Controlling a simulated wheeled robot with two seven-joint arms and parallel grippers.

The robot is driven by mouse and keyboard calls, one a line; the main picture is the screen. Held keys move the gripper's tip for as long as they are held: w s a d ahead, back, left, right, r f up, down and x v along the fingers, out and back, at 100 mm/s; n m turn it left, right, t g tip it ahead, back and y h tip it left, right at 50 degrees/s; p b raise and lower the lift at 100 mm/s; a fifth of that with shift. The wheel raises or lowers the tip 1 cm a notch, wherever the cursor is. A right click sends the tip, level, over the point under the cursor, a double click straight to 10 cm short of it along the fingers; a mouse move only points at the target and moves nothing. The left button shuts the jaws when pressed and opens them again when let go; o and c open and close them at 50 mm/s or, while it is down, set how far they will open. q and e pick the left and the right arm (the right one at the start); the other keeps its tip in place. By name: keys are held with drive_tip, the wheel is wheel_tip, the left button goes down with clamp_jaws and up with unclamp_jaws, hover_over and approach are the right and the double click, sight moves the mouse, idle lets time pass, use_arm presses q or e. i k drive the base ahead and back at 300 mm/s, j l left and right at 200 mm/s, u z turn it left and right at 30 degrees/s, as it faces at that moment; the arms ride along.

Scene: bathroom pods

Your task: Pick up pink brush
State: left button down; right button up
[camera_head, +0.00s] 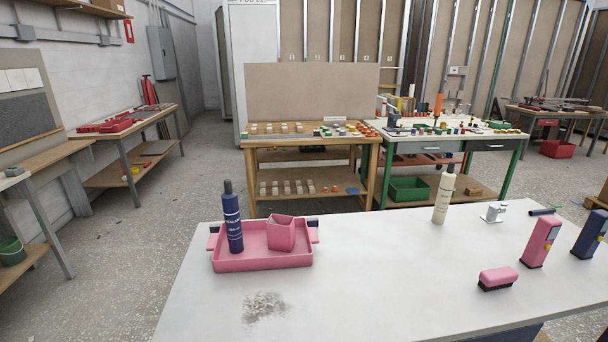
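The pink brush (497,277) lies on the right part of the white table (370,290), near its front edge. It has a pink back on top and dark bristles facing down on the table. It stands apart from the things around it. Neither of my grippers is in the head view.
A pink tray (262,264) at left holds a dark blue bottle (232,222) and a pink cup (281,233). A cream bottle (443,199) and a small white-grey item (494,212) stand behind the brush. Pink (540,243) and blue (590,235) containers stand to its right. The table's middle is clear.

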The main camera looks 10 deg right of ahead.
sight(493, 279)
drive_tip(key=l+z, duration=0.1)
drive_tip(key=z, duration=0.9)
drive_tip(key=i+l+z, duration=0.1)
drive_tip(key=z, duration=0.4)
drive_tip(key=u, duration=1.25)
drive_tip(key=z, duration=1.25)
